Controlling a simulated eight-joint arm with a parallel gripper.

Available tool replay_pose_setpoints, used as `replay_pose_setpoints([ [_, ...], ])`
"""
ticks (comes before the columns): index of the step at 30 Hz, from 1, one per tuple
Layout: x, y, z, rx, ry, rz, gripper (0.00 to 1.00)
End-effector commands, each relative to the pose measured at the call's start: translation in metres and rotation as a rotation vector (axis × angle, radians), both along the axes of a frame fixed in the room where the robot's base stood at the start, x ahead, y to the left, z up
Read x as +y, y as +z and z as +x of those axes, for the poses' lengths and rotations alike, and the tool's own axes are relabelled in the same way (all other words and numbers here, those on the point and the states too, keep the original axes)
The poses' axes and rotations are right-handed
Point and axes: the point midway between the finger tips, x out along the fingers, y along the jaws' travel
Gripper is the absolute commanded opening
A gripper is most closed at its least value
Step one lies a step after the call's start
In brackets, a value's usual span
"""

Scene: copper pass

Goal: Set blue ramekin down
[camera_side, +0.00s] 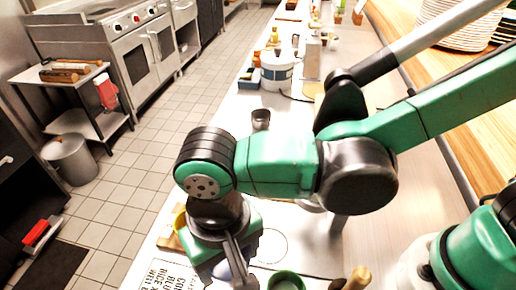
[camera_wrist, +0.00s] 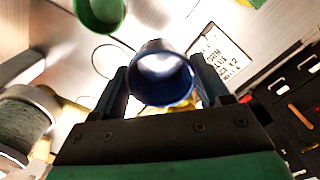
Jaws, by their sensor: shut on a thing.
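The blue ramekin (camera_wrist: 163,92) is between the two fingers of my gripper (camera_wrist: 164,80) in the wrist view, its pale inside facing the camera. The gripper is shut on it. In the side view my gripper (camera_side: 238,268) points down over the front of the counter, and the ramekin is mostly hidden there by the fingers and wrist. A thin circle (camera_side: 286,246) is drawn on the counter just right of the gripper; part of it shows beyond the ramekin in the wrist view. I cannot tell how high the ramekin is above the counter.
A green ramekin (camera_side: 287,280) stands right of the gripper, at the top left in the wrist view (camera_wrist: 100,14). A printed card (camera_side: 160,275) lies to the left. A white-and-blue tub (camera_side: 277,72) and a small dark cup (camera_side: 261,118) stand farther back.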

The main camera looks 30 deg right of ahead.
Motion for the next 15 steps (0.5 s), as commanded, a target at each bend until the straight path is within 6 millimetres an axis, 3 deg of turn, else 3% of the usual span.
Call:
replay_pose_setpoints([
  [3, 0.000, -0.020, 0.000, 0.000, 0.000, 0.000, 0.15],
  [15, 0.000, -0.060, 0.000, 0.000, -0.001, 0.000, 0.15],
])
